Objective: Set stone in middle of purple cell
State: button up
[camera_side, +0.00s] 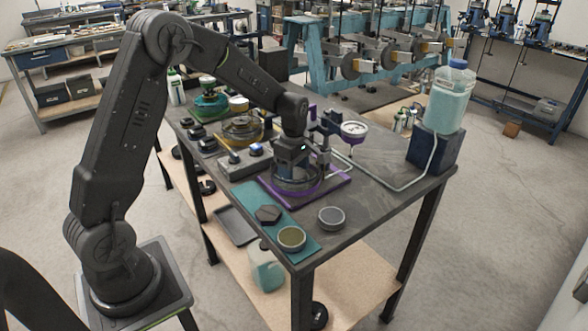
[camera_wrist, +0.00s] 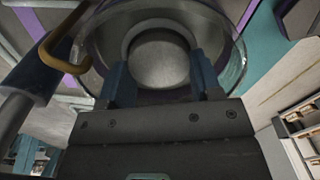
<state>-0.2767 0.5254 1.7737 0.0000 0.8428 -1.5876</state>
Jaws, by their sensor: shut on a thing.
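My gripper (camera_wrist: 160,85) is shut on the stone (camera_wrist: 158,58), a round grey disc that shows between the two blue fingers in the wrist view. In the side view my gripper (camera_side: 292,165) points down over the purple cell (camera_side: 318,197), a purple-edged station with a clear round bowl. The bowl's clear rim (camera_wrist: 240,62) curves around the fingers and the stone in the wrist view. The stone is hidden by my gripper in the side view. I cannot tell whether it touches the bottom of the cell.
A teal mat (camera_side: 309,242) with a dark hexagonal piece (camera_side: 268,214) and a round dish (camera_side: 291,238) lies at the front. Another round dish (camera_side: 331,217) sits beside it. A bottle (camera_side: 453,95) stands at the right.

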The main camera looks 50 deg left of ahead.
jog(key=shift+s+f, duration=0.1)
jog(key=shift+f, duration=0.35)
dwell(0.5)
jog(key=o, duration=1)
jog(key=shift+o, duration=0.2)
jog(key=shift+s, duration=0.1)
notch_tip(320, 180, up, 14)
jog(key=shift+w+r, duration=0.25)
jog(key=shift+w, duration=0.05)
